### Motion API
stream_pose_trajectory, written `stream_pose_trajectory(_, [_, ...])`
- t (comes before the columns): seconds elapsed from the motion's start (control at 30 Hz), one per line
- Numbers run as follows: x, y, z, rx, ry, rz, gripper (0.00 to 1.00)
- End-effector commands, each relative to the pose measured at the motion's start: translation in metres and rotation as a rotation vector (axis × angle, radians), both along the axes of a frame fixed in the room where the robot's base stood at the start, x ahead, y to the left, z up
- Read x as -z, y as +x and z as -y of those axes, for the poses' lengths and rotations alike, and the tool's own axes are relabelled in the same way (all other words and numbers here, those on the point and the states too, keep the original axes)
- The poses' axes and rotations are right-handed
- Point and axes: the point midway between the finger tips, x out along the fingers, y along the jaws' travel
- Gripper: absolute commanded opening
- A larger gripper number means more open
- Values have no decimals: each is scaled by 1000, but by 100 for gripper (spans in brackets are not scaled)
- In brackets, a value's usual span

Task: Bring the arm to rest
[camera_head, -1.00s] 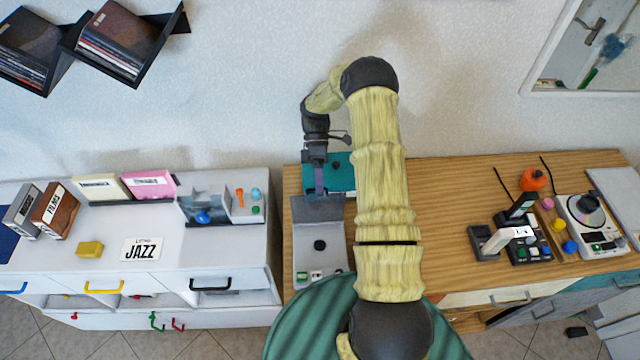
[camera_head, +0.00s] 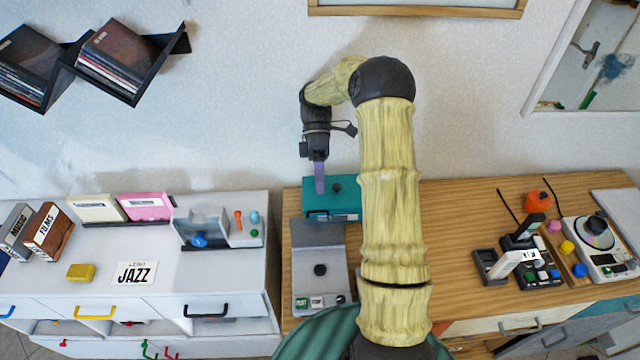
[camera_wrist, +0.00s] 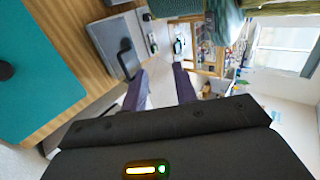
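My gripper (camera_head: 319,190) hangs from my bent arm in the head view, over the table's left end. Its purple fingertips overlap the front of a teal box (camera_head: 348,190) in that view. The wrist view shows the two purple fingers of my gripper (camera_wrist: 160,85) clearly apart, with nothing between them. My yellow arm hides part of the table behind it.
A grey device (camera_head: 320,268) with a raised lid stands before the teal box. At left is a white cabinet (camera_head: 185,282) with a JAZZ card (camera_head: 135,273). Devices including a disc player (camera_head: 596,236) stand at right. A disc shelf (camera_head: 120,55) hangs upper left.

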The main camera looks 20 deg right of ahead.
Motion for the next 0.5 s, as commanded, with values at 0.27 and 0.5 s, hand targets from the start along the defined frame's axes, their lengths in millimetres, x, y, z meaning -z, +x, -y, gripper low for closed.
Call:
stream_pose_trajectory(0.27, [0, 0, 0, 1, -3, 1, 29])
stream_pose_trajectory(0.5, [-4, -8, -13, 55, -119, 59, 29])
